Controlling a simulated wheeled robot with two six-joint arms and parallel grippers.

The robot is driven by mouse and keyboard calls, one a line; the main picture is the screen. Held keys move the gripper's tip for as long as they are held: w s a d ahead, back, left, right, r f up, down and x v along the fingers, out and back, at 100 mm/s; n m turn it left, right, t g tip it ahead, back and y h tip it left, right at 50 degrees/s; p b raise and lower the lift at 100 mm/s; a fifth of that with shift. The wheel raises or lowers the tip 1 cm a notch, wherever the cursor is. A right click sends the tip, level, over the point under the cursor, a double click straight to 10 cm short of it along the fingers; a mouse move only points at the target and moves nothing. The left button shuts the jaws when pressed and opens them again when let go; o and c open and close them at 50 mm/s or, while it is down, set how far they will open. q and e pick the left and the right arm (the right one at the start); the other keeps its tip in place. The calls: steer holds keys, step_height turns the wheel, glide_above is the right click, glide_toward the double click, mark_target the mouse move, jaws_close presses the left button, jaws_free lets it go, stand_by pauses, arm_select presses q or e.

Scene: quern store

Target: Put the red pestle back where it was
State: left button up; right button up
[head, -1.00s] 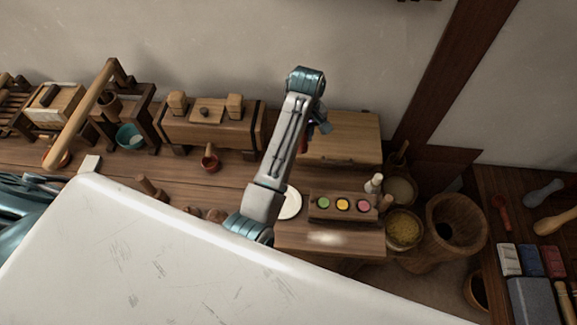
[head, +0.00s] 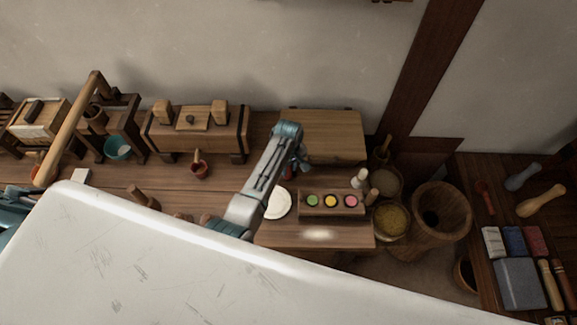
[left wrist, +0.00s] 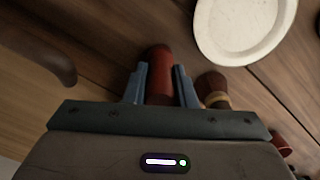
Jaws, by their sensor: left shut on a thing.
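The red pestle (left wrist: 158,75) shows in the left wrist view as a red cylinder between my left gripper's two grey-blue fingers. My left gripper (left wrist: 161,85) is shut on it. My right gripper is not in view.
A block with three coloured cups (head: 331,203) sits right of the plate. A dark-red item with a tan band (left wrist: 213,88) stands close beside the right finger. Bowls and a large wooden mortar (head: 440,212) stand right.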

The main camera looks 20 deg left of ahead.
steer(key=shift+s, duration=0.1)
arm_select(q)
steer(key=shift+f, duration=0.15)
steer(key=o, duration=0.7)
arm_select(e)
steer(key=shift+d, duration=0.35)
